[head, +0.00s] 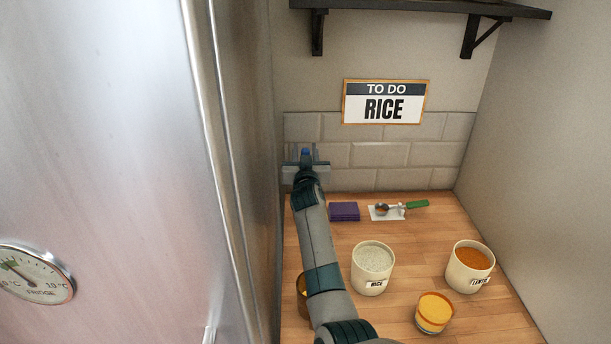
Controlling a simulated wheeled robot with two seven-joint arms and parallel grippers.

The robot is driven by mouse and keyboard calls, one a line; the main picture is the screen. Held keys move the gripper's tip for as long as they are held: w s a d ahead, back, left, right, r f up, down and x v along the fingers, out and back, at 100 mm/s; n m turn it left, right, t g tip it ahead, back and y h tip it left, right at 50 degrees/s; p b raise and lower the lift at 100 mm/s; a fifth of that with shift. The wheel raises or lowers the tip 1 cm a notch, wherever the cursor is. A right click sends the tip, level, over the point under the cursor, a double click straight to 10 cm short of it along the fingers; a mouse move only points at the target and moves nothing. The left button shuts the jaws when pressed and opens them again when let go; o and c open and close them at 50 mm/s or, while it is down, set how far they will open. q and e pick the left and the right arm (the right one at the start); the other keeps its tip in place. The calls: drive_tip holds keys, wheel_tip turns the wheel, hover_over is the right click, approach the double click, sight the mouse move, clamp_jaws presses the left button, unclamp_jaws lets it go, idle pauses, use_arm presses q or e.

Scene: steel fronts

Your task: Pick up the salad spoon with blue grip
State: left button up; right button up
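My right gripper (306,163) is at the back left of the counter, close to the tiled wall, at the end of my arm. A small blue piece (306,152) shows at its fingertips; it may be the blue grip of the salad spoon, but the rest is hidden behind the gripper. I cannot tell whether the fingers are closed on it. A pale, see-through holder or plate (321,172) shows beside the gripper against the wall. My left gripper is not in view.
A scoop with green handle (417,204) lies on a white rest (379,215) beside a purple folded cloth (344,211). A rice jar (372,276), a lentil jar (459,278) and a yellow-filled glass (434,312) stand nearer. A steel fridge (110,120) bounds the left.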

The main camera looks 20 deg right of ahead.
drive_tip(key=c, duration=0.5)
clamp_jaws()
drive_tip(key=shift+r, duration=0.1)
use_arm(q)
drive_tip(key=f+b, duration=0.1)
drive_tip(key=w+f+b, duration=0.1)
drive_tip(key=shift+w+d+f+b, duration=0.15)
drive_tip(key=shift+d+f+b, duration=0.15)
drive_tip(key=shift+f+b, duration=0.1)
use_arm(e)
wheel_tip(320, 180, up, 10)
drive_tip(key=shift+f, duration=0.1)
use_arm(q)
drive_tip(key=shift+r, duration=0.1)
